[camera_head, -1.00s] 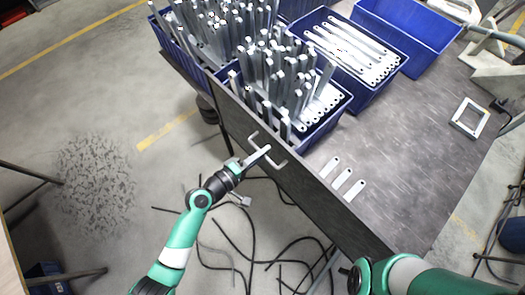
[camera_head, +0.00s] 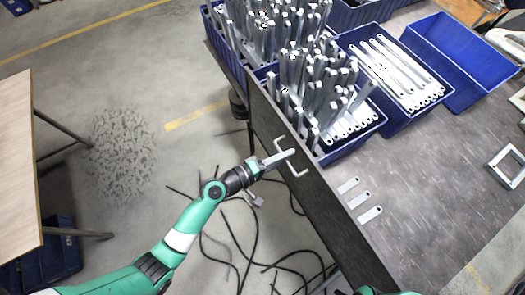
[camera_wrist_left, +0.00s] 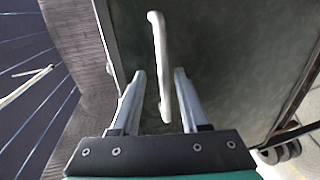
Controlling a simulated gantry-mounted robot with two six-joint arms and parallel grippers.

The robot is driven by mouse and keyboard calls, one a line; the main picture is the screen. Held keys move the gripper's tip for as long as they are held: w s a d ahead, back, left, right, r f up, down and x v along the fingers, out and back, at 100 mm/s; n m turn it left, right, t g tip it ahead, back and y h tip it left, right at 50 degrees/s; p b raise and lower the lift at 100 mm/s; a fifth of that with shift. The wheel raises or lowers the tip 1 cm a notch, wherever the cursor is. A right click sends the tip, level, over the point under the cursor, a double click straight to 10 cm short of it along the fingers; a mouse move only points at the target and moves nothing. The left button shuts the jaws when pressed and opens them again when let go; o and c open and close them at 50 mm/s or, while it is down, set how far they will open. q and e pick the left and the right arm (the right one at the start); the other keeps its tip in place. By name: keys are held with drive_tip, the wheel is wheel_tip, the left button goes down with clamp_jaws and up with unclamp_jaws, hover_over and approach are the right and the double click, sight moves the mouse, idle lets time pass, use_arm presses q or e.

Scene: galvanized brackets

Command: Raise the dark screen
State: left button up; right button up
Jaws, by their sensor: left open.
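The dark screen (camera_head: 330,212) is a dark panel standing along the table's near-left edge, and it also fills much of the left wrist view (camera_wrist_left: 235,50). A pale U-shaped handle (camera_head: 283,143) is fixed to its outer face. My left gripper (camera_head: 290,153) is at the handle, with its fingers reaching toward the panel. In the left wrist view the gripper (camera_wrist_left: 160,75) is open, with the handle's bar (camera_wrist_left: 159,45) between its two fingers, a gap showing on both sides. My right gripper is out of view; only a bit of green arm shows at the bottom.
Blue bins of metal brackets (camera_head: 325,148) stand on the table behind the screen. An empty blue bin (camera_head: 460,60) is at the back right. Three flat brackets (camera_head: 359,200) and a square frame (camera_head: 507,167) lie on the tabletop. Black cables (camera_head: 238,245) lie on the floor below my left arm.

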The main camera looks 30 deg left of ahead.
use_arm(q)
drive_tip(key=v, duration=1.1)
drive_tip(key=shift+p, duration=0.35)
